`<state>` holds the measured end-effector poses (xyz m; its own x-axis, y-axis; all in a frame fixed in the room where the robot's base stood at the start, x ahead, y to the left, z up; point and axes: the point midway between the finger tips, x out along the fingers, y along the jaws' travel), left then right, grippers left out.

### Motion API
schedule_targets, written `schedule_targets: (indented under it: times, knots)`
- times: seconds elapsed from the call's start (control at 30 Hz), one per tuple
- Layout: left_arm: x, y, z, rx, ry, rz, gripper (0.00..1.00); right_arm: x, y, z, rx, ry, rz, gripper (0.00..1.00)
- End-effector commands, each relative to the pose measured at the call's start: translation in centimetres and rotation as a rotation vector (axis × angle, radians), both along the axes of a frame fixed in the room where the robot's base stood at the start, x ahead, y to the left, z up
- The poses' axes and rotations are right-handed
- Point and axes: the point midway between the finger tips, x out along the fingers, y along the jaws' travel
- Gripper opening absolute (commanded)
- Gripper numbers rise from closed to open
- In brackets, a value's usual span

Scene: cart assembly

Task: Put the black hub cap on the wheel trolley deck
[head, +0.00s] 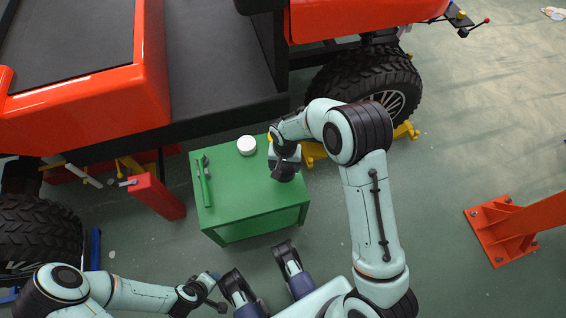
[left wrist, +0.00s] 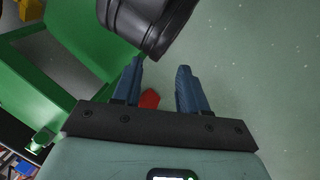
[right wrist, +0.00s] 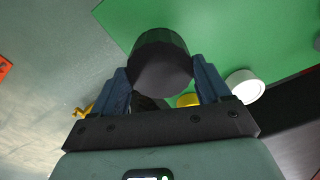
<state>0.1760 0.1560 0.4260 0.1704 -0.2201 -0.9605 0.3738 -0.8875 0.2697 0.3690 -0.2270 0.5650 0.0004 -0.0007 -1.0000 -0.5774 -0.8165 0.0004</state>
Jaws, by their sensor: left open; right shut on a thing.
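The black hub cap (right wrist: 160,62) is a dark round piece between the fingers of my right gripper (right wrist: 163,88), which is shut on it. In the head view my right gripper (head: 284,168) is over the right part of the green table, with the dark cap partly hidden. I cannot tell whether the cap touches the tabletop. Yellow parts, perhaps the wheel trolley (head: 311,155), show beside the big black wheel (head: 398,85); my arm hides much of them. My left gripper (left wrist: 157,85) is open and empty, low in front of the table.
The green table (head: 235,215) bears a green-handled tool (head: 206,185) and a white round piece (head: 247,145). A yellow round piece (right wrist: 188,100) is partly hidden. A red post (head: 155,195) stands left of the table. An orange stand (head: 505,230) is at right, with open floor around it.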

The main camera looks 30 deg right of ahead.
Motion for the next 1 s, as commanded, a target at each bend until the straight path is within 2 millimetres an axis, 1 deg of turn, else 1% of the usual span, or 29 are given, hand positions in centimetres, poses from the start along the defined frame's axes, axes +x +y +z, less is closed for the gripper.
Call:
schedule_targets:
  times: [0.03,0.37,0.5,0.6,1.0]
  knots:
    - [0.5,0.2,-0.6,0.005,-0.011,0.005,0.43,0.0,0.0,-0.7,0.000,0.002,0.000,0.40]
    - [3.4,1.8,-2.7,0.045,-0.087,0.037,0.43,0.0,0.0,-3.6,0.001,0.002,0.000,0.40]
    - [2.5,2.1,-4.1,0.047,-0.054,0.040,0.43,0.0,0.0,-4.8,0.000,0.002,0.001,0.40]
    - [2.2,2.3,-4.6,0.050,-0.041,0.043,0.43,0.0,0.0,-5.2,0.001,0.001,0.001,0.40]
    - [2.0,2.5,-4.8,0.051,-0.035,0.045,0.43,0.0,0.0,-5.4,0.001,-0.001,0.001,0.40]
